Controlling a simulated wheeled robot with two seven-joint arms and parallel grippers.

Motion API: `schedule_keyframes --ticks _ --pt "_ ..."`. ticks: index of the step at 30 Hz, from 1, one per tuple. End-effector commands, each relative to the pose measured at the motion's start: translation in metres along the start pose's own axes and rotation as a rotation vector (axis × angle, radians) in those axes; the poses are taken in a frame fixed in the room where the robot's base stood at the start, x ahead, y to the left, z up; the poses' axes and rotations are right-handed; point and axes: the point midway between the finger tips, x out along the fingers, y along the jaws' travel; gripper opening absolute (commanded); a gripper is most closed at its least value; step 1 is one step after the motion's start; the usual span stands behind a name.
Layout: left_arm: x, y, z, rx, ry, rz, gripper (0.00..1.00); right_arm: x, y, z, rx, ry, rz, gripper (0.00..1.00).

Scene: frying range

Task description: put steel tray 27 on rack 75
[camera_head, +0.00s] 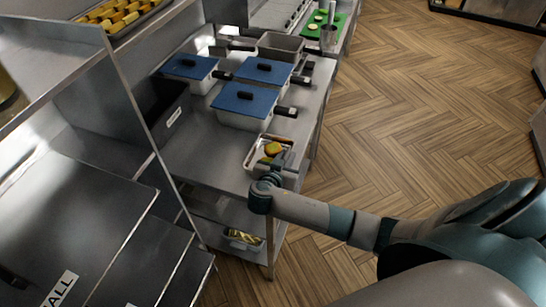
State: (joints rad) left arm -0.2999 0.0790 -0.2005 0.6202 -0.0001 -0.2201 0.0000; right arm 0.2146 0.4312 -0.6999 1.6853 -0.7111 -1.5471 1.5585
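A small steel tray (249,159) with orange and green food in it sits at the near right end of the steel counter. No number shows on it, so I cannot tell whether it is tray 27. My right gripper (272,174) is at the tray's near edge, pointing at it; its fingers are too small and hidden to tell open from shut, or whether they touch the tray. A metal shelf rack (118,82) stands at the left, with no readable number. My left gripper is out of view.
Several blue-lidded pans (245,101) and a black bin (163,112) stand on the counter (204,153). A container of yellow food (243,238) is on the lower shelf. A tray of yellow pieces (118,14) is at upper left. The wooden floor (420,120) at right is clear.

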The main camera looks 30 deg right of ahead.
Motion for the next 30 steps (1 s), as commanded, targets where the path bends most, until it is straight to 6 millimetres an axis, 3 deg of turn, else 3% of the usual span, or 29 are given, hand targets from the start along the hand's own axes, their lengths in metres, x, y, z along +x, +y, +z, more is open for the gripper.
schedule_keyframes --ticks 6,7,9,23,30 --pt "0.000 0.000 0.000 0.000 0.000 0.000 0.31 0.000 0.000 0.000 0.000 0.000 0.000 0.17" --pt "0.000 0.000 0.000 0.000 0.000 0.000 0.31 0.000 0.000 0.000 0.000 0.000 0.000 0.15" --pt "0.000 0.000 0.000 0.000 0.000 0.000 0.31 0.000 0.000 0.000 0.000 0.000 0.000 0.00" --pt "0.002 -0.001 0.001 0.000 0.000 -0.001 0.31 -0.001 -0.001 -0.002 0.003 0.001 -0.001 0.00" --pt "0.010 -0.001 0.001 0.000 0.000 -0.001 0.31 -0.006 -0.001 -0.014 0.004 0.001 -0.001 0.00"
